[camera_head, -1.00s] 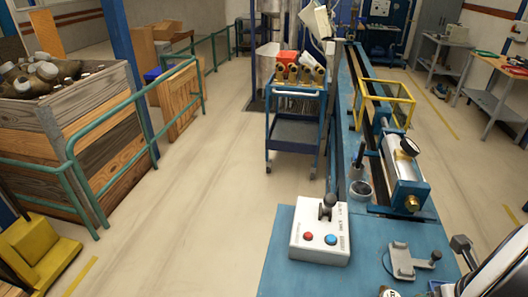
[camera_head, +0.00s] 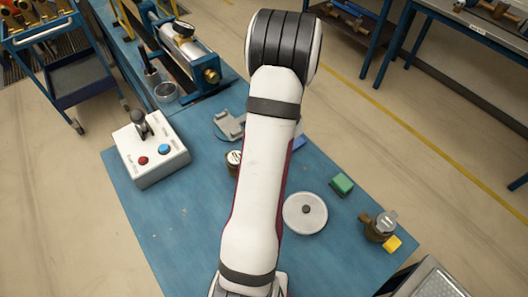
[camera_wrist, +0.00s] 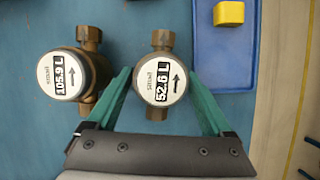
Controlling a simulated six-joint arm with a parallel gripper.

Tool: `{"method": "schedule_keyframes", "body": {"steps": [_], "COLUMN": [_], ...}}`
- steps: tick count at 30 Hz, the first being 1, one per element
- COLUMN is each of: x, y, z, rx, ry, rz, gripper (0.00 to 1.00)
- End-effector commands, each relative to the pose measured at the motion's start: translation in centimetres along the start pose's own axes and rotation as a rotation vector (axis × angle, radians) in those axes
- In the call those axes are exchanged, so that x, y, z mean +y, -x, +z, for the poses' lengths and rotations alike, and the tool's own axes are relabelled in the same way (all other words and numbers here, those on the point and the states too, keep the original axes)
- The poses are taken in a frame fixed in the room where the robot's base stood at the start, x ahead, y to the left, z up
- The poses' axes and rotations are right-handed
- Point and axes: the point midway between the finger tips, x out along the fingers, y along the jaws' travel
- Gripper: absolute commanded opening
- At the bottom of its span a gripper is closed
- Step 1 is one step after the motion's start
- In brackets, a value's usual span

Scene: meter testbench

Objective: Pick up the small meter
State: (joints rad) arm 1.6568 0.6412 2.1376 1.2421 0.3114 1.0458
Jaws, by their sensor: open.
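The small meter (camera_wrist: 160,78), with a white dial reading 52.6 L and brass pipe ends, stands on the blue table in the wrist view. A wider brass meter (camera_wrist: 68,75), reading 105.9 L, stands close to its left. My gripper (camera_wrist: 160,72) is open, with one green finger on each side of the small meter. The left finger lies in the gap between the two meters. I cannot tell how far down the fingers reach. In the head view my arm hides the gripper, and one meter (camera_head: 234,160) shows partly behind the arm.
A blue tray (camera_wrist: 222,80) with a yellow block (camera_wrist: 229,14) is right of the right finger. On the table (camera_head: 190,215) are a control box (camera_head: 150,148), a grey bracket (camera_head: 228,125), a round disc (camera_head: 305,213), a green block (camera_head: 342,183) and another meter (camera_head: 380,226).

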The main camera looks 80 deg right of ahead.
Motion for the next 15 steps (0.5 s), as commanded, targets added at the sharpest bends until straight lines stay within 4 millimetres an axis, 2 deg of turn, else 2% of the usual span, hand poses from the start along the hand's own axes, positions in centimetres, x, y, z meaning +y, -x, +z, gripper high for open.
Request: {"method": "schedule_keyframes", "body": {"steps": [3,10,15], "x": [0.05,0.0,0.01], "y": [-1.56,-1.74,-1.72], "z": [0.01,0.07,0.07], "rx": [0.001,-0.002,-0.002], "ry": [-0.001,0.0,-0.001], "rz": [0.002,0.0,0.0], "gripper": [0.85,0.85,0.54]}}
